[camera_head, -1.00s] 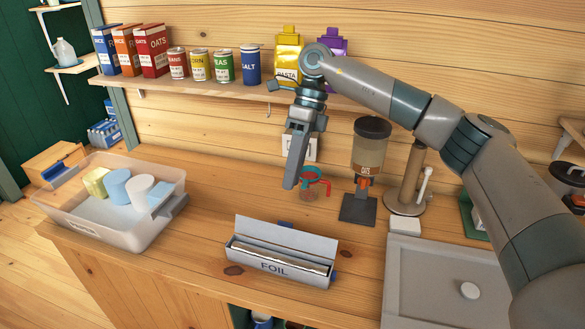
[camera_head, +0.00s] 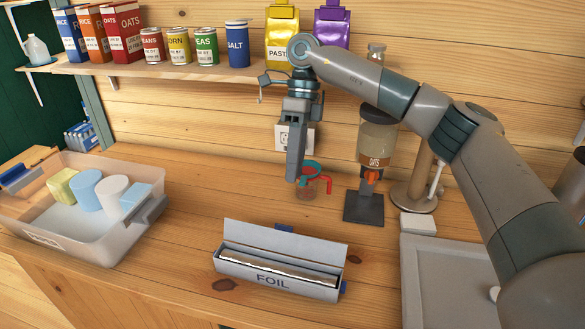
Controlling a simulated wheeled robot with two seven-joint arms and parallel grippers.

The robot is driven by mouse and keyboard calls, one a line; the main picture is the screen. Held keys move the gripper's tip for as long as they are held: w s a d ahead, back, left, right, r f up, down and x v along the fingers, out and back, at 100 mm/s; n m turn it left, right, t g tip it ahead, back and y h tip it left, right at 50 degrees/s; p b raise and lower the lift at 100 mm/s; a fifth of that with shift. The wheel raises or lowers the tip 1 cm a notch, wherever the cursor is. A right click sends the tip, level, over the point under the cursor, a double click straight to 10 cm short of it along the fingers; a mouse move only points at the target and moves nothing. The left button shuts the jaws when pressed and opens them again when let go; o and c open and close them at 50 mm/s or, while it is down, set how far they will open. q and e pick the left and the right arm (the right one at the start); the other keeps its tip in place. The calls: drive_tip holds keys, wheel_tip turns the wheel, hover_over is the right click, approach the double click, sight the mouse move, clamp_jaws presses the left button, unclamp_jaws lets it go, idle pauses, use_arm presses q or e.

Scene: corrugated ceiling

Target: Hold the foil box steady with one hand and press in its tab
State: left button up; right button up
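The foil box (camera_head: 272,281) lies on the wooden counter at the lower middle, marked FOIL. Its lid (camera_head: 285,244) stands open at the back and a silvery roll lies inside. A small blue tab (camera_head: 344,287) shows at the box's right end; another blue piece (camera_head: 284,228) shows behind the lid. My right gripper (camera_head: 293,179) points down behind and above the box, apart from it, beside a small red-handled cup. Its fingers are seen edge-on, so their opening cannot be told. My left gripper is not in view.
A clear bin (camera_head: 98,246) with cups and blocks stands at left. The red-handled cup (camera_head: 310,184), an oats dispenser (camera_head: 375,150) and a grey sink or tray (camera_head: 450,270) lie behind and right. Cans and boxes fill the shelf (camera_head: 180,74). The counter around the box is mostly clear.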

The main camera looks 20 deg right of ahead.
drive_tip(key=p, duration=0.6)
approach(287, 235)
drive_tip(key=x, duration=0.9)
drive_tip(key=shift+d, duration=0.1)
drive_tip(key=shift+p+x, duration=0.3)
drive_tip(key=shift+x, duration=0.65)
drive_tip(key=shift+w, duration=0.15)
clamp_jaws()
